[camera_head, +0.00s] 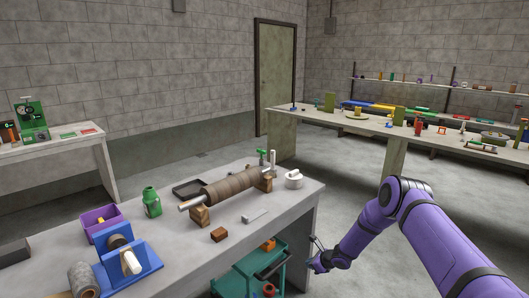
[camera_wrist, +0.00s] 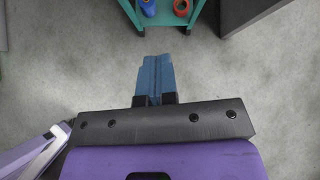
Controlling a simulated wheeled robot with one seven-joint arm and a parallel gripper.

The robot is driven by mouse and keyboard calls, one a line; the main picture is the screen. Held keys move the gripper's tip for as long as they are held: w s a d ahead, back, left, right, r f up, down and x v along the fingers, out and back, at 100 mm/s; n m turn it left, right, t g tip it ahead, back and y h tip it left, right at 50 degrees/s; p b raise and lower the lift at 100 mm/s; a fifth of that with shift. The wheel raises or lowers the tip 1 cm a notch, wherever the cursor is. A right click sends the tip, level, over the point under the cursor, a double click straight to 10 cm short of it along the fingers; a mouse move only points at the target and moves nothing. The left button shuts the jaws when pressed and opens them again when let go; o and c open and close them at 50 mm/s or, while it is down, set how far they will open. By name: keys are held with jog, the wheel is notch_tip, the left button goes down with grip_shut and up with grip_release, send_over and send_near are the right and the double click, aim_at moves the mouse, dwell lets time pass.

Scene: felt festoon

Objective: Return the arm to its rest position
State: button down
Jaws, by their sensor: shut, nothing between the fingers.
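My purple arm comes in from the lower right in the head view and bends down to the left. My gripper (camera_head: 318,258) is low, just right of the near workbench's end and the teal cart. In the wrist view the blue fingers of my gripper (camera_wrist: 155,75) are together, with nothing held between them. Bare concrete floor lies beneath them. Some of the gripper's detail is too small to make out in the head view.
The near workbench (camera_head: 190,252) holds a brown roller (camera_head: 233,186), a green bottle (camera_head: 152,202) and a blue stand (camera_head: 128,264). The teal cart (camera_head: 237,283) stands close by; it also shows in the wrist view (camera_wrist: 165,18). A long table (camera_head: 375,125) is behind; floor between is clear.

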notch_tip(320, 180, up, 36)
jog(key=s+a+n+g+y, duration=0.1)
jog(key=s+a+n, duration=0.15)
jog(key=n, duration=0.75)
jog(key=s+d+r+n, duration=0.1)
jog(key=s+r+n, duration=0.1)
jog(key=s+r, duration=0.3)
jog(key=s+r+n, duration=0.2)
jog(key=s+r, duration=0.1)
jog(key=r, duration=0.4)
jog(key=s+d+r+n+g+h, duration=0.15)
jog(key=s+r+n, duration=0.25)
jog(key=s+r, duration=0.55)
jog(key=s+d+r+n+h, duration=0.25)
jog(key=s+r, duration=0.35)
jog(key=s, duration=0.7)
jog(key=s+d+n+h, duration=0.2)
jog(key=s+d, duration=0.2)
jog(key=s, duration=0.6)
jog(key=s+d+n+t+h, duration=0.1)
jog(key=s+d, duration=0.3)
jog(key=s, duration=0.6)
jog(key=shift+s+r+n+h, duration=0.2)
jog(key=shift+s+n+h, duration=0.15)
jog(key=shift+n, duration=0.5)
jog(key=shift+t, duration=0.25)
